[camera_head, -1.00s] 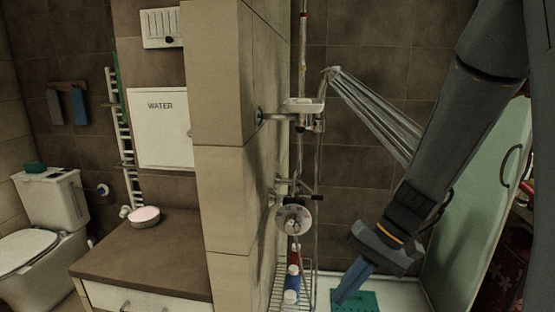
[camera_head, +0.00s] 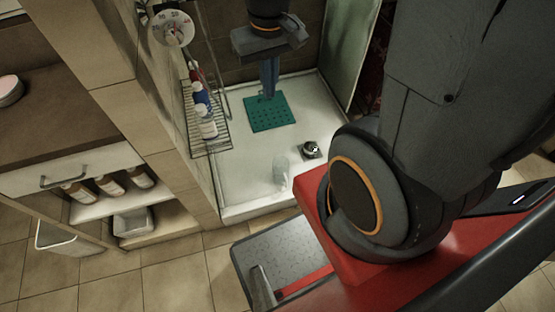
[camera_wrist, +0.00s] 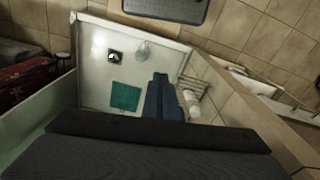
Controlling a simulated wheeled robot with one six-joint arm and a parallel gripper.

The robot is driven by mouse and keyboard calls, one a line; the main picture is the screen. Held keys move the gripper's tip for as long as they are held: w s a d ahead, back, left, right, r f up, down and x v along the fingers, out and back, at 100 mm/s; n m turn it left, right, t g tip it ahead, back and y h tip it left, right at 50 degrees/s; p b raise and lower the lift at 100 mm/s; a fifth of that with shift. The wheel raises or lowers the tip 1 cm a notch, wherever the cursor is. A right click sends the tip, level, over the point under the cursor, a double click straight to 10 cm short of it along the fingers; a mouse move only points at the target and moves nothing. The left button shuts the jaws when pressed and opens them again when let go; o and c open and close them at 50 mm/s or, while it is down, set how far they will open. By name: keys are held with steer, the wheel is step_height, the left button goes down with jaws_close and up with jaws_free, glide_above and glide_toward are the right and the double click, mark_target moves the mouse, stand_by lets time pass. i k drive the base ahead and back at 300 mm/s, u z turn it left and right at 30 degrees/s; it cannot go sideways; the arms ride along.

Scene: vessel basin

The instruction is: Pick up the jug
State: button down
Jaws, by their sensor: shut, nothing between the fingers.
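A clear, see-through jug (camera_head: 281,170) stands in the white shower tray (camera_head: 245,185), near its front edge. In the wrist view the jug (camera_wrist: 142,50) shows faintly near the far side of the tray; its handle cannot be made out. My gripper (camera_head: 268,94) is shut and empty, pointing down over the green mat at the back of the tray, apart from the jug. In the wrist view the blue-grey fingers (camera_wrist: 160,80) lie together beside the mat.
A wire rack (camera_head: 208,140) with bottles (camera_head: 201,98) lines the left wall. A glass panel (camera_head: 350,50) stands at right. Open shelves (camera_head: 95,205) are at left.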

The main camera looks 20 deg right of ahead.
mark_target(282, 175)
steer(key=z, duration=0.15)
steer(key=k, duration=1.75)
steer(key=z, duration=0.15)
